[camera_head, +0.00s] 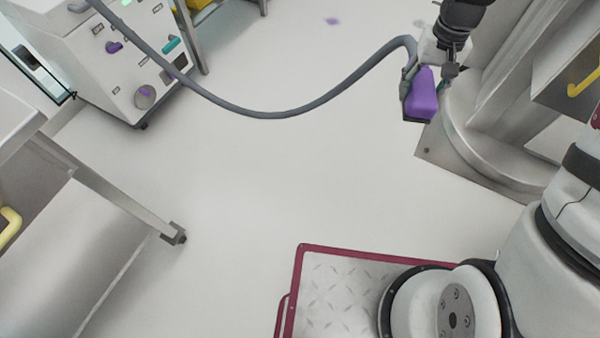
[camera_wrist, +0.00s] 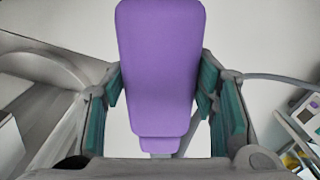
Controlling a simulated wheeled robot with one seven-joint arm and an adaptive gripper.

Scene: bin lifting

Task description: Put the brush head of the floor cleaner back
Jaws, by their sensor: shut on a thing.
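The purple brush head (camera_head: 424,95) is held up off the floor at the upper right of the head view. A grey hose (camera_head: 290,113) runs from it in a sagging curve to the white floor cleaner (camera_head: 130,60) at the upper left. My gripper (camera_head: 432,72) is shut on the brush head. In the wrist view the purple brush head (camera_wrist: 160,70) fills the middle, between the teal finger pads of my gripper (camera_wrist: 162,105). The far side of the brush head is hidden.
A steel column with a round base (camera_head: 490,155) stands close to the right of the brush head. A steel table or cart (camera_head: 90,215) is at the left. The pale floor between them is clear. A purple spot (camera_head: 332,21) marks the floor at the top.

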